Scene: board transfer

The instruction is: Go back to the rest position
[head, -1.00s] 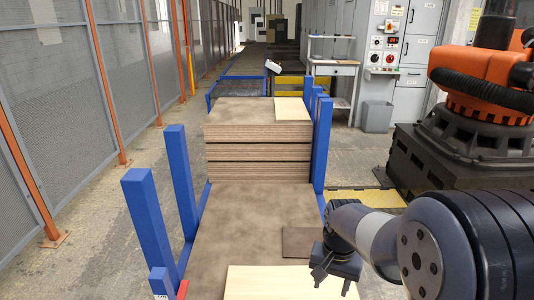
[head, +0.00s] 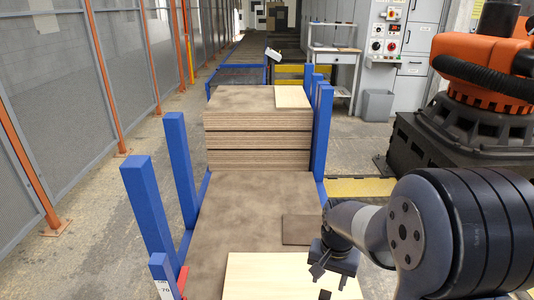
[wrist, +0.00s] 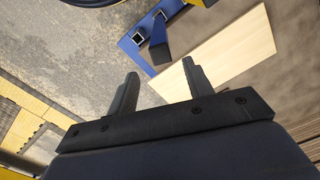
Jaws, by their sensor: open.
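My gripper (head: 323,280) is at the lower right in the head view, above the right part of the near surface, with its jaws pointing down. In the wrist view its two fingers (wrist: 160,85) are apart with nothing between them. A pale board (head: 270,278) lies on the brown surface (head: 240,215) at the bottom of the head view, to the left of and below my gripper. A small brown board (head: 298,229) lies just beyond my gripper. In the wrist view a pale board (wrist: 225,60) shows beyond the right finger, apart from it.
A stack of brown boards (head: 257,145) stands beyond, with a small pale board (head: 292,97) on top. Blue posts (head: 143,205) flank it on both sides. An orange robot (head: 490,75) stands at the right, a mesh fence (head: 60,90) at the left. The floor at left is clear.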

